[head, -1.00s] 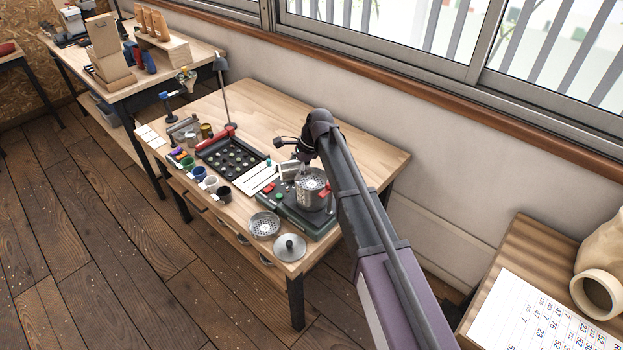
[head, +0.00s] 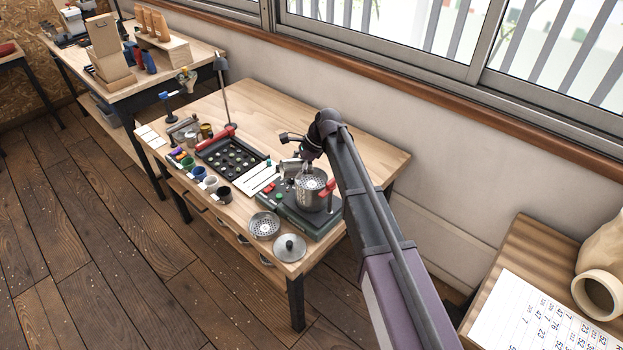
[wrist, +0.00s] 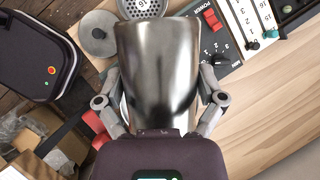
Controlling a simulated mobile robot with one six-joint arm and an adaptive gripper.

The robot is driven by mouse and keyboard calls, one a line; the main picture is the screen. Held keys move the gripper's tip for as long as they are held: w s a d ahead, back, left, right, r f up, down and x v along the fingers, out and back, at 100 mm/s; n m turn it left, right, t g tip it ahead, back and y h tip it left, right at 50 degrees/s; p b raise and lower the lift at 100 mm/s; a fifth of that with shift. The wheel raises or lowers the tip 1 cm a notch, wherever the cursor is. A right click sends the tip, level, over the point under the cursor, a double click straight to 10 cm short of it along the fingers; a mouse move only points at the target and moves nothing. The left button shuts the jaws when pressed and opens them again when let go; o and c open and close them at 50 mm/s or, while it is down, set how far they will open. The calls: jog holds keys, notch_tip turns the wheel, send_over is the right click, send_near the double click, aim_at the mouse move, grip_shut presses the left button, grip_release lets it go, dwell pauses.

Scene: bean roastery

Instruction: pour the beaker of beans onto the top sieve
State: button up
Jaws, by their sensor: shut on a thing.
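My gripper (wrist: 160,88) is shut on a metal beaker (wrist: 157,60), with a finger on each side of it. In the head view the beaker (head: 289,168) is a small silvery shape just beside and above the rim of the sieve stack, and looks tilted. The top sieve (head: 313,181) is a round perforated plate on the metal stack, which stands on a dark green machine (head: 309,222). No beans can be made out, and the beaker's inside is hidden. In the wrist view the beaker hides the stack.
A loose sieve (head: 264,225) and a round lid (head: 289,247) lie at the table's near edge. A black tray (head: 228,152), white strips (head: 256,180) and several small cups stand to the left. The table's back is clear.

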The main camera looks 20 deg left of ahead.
jog(key=shift+w+d+r+g+y+b, duration=0.3)
jog(key=shift+g+y+b, duration=0.25)
jog(key=shift+y+b, duration=0.25)
jog(key=shift+w+d+r+g+y+b, duration=0.2)
jog(key=shift+d+g+y+b, duration=0.1)
jog(key=shift+g+y+b, duration=0.4)
dwell(4.0)
jog(key=shift+s+r+t+p, duration=0.1)
jog(key=shift+t+p, duration=0.15)
jog(key=shift+p, duration=0.05)
jog(key=shift+a+h+p, duration=0.15)
jog(key=shift+h+p, duration=0.15)
jog(key=shift+p, duration=0.05)
jog(key=shift+s+a+t+h+p, duration=0.3)
jog(key=shift+t+h+p, duration=0.2)
jog(key=shift+t+p, duration=0.1)
jog(key=shift+s+a+f+t+h+p, duration=0.15)
jog(key=shift+f+t+h+p, duration=0.15)
jog(key=shift+f+h, duration=0.35)
jog(key=shift+h, duration=0.15)
jog(key=shift+s+a+f+t+h, duration=0.1)
jog(key=shift+a+t+h, duration=0.05)
jog(key=shift+t+h, duration=0.2)
